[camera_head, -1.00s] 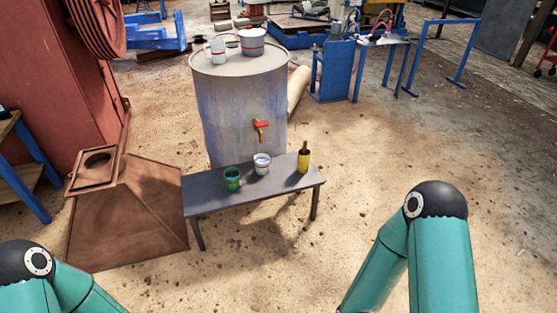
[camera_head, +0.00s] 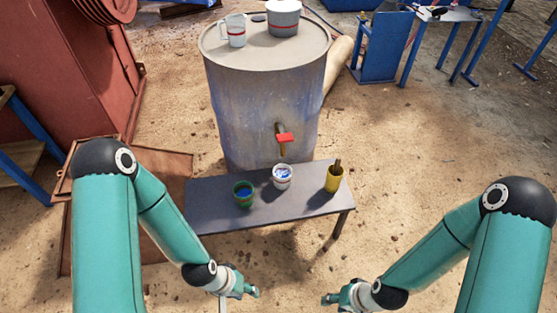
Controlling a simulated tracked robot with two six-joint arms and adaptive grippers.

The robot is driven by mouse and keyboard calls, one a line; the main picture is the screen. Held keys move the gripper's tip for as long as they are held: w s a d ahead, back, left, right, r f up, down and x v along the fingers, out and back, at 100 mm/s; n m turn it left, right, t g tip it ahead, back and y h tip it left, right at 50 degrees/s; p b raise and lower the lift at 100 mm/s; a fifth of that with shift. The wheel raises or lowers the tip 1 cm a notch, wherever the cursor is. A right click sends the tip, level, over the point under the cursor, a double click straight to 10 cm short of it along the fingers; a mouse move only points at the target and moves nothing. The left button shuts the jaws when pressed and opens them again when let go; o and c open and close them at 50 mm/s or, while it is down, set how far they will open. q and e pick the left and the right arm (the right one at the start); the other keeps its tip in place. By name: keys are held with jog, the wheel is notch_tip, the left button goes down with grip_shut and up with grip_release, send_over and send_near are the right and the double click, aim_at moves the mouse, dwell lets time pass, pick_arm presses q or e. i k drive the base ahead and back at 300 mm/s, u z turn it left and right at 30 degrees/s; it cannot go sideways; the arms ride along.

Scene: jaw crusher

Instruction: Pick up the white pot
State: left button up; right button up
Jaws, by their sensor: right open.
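A small white pot (camera_head: 282,177) with blue inside stands upright on the dark bench (camera_head: 225,212), between a green pot (camera_head: 243,195) and a yellow pot (camera_head: 333,179). A larger whitish pot (camera_head: 284,19) with a red band stands on top of the barrel (camera_head: 265,100). My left gripper (camera_head: 240,290) is low in front of the bench, apart from every pot; its finger opening is unclear. My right gripper (camera_head: 336,299) is open at the bottom, right of the left one, also apart from the pots.
A white mug (camera_head: 233,31) stands on the barrel, left of the larger pot. A red-handled tap (camera_head: 284,139) sticks out of the barrel above the bench. A brown metal hood (camera_head: 165,180) is left of the bench, partly behind my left arm.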

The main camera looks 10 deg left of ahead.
aim_at(283, 173)
jog(key=u, duration=0.35)
jog(key=i, duration=1)
jog(key=u, duration=0.55)
jog(key=k, duration=0.8)
jog(key=u, duration=0.25)
jog(key=i, duration=0.8)
jog(key=z, duration=0.1)
